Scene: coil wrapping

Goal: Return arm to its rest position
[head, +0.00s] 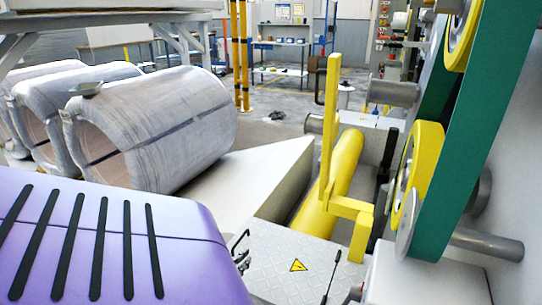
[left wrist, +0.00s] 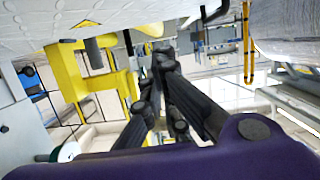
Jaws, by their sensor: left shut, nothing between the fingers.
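My left gripper (head: 241,252) shows only in small part in the head view, at the edge of my purple body, near the grey tread-plate cover (head: 290,268). In the left wrist view its dark fingers (left wrist: 162,55) come together at their tips, shut with nothing between them. My right gripper is in neither view. Wrapped coils lie at the left; the nearest coil (head: 185,120) is on its side with a dark strap around it and a small grey object on top.
A green wrapping ring (head: 480,130) with yellow wheels fills the right side. A pale sloping platform (head: 262,172) lies beside the coil. Open floor and a workbench (head: 283,45) are farther back.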

